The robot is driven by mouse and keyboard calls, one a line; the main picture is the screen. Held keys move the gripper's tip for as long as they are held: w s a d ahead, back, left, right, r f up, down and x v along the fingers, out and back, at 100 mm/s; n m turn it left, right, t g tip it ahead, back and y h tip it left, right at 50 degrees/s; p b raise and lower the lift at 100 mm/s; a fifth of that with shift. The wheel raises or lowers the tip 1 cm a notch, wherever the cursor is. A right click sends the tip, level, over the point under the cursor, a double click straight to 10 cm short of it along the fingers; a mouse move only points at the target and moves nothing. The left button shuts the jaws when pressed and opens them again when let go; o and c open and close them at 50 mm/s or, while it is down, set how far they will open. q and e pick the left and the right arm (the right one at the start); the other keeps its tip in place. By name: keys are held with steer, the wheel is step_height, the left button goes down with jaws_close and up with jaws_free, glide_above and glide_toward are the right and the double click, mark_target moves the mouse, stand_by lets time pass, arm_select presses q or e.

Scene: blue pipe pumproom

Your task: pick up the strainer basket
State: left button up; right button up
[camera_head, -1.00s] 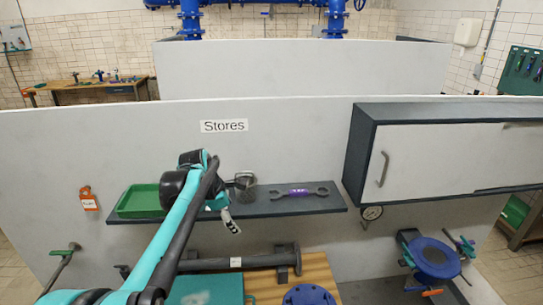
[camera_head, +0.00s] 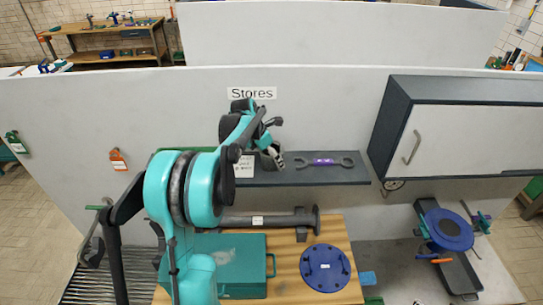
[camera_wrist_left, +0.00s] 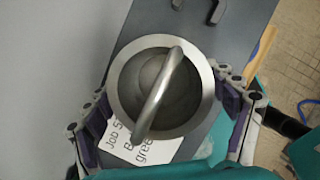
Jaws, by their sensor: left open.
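The strainer basket (camera_wrist_left: 122,88) is a round grey metal cup with a wide rim and an arched handle across its top. It stands on the dark wall shelf (camera_wrist_left: 215,40); in the head view my arm and gripper mostly hide it. My left gripper (camera_head: 271,150) is at the shelf in the head view. In the left wrist view my left gripper (camera_wrist_left: 168,108) is open, one finger on each side of the basket's near part. I cannot tell whether the fingers touch it.
A white card (camera_wrist_left: 145,150) with writing shows beside the basket. A purple-marked wrench (camera_head: 323,161) lies further right on the shelf. A wall cabinet (camera_head: 440,135) hangs to the right. Below are a green case (camera_head: 235,260), a pipe piece (camera_head: 275,221) and a blue flange (camera_head: 326,270).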

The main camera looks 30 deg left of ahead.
arm_select(q)
steer(key=shift+f, duration=0.2)
steer(key=shift+s+d+r, duration=0.1)
steer(key=c, duration=1.1)
steer(key=shift+c, duration=0.2)
steer(key=shift+r, duration=0.1)
